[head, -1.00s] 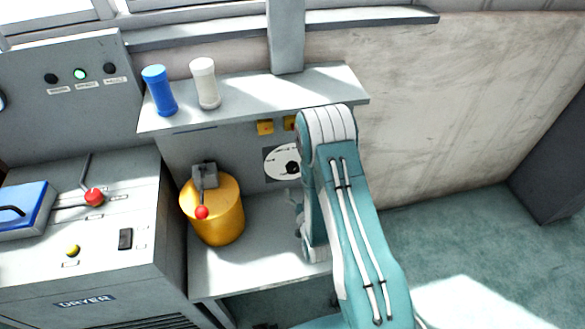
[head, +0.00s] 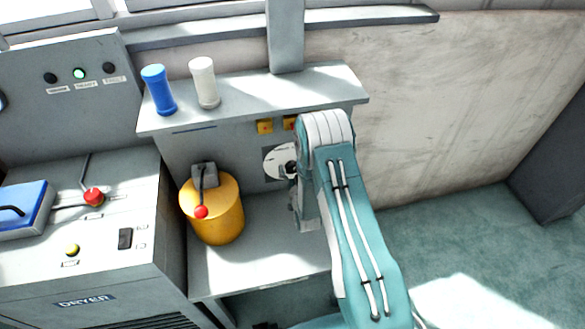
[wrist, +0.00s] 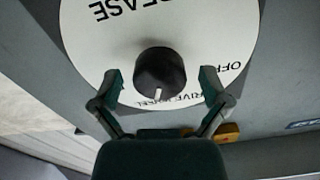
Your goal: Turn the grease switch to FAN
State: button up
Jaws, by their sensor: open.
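The grease switch is a black round knob (wrist: 160,73) with a white pointer mark, on a white dial plate (wrist: 215,35). In the wrist view the plate reads upside down, with "GREASE", "OFF" and "DRIVE WHEEL" legible in part. The pointer mark is toward the "DRIVE WHEEL" lettering. No FAN label shows. My gripper (wrist: 161,88) is open, one finger on each side of the knob, with gaps visible between fingers and knob. In the head view the dial plate (head: 275,163) is on the panel under the shelf, and my arm partly hides it and the knob.
A yellow drum (head: 222,222) with a red-tipped lever stands left of the dial. A shelf (head: 320,88) above carries a blue cylinder (head: 159,90) and a white cylinder (head: 205,83). Yellow blocks (head: 265,126) sit above the dial. The dryer cabinet (head: 80,240) is at left.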

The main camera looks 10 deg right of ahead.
jog(key=c, duration=1.1)
jog(key=shift+c, duration=0.2)
jog(key=shift+m, duration=0.4)
jog(key=m, duration=0.3)
jog(key=shift+m, duration=0.4)
jog(key=m, duration=0.4)
jog(key=shift+w+d, duration=0.1)
jog(key=shift+m, duration=0.3)
jog(key=o, duration=1.1)
jog(key=shift+d+f, duration=0.1)
jog(key=shift+o, duration=0.2)
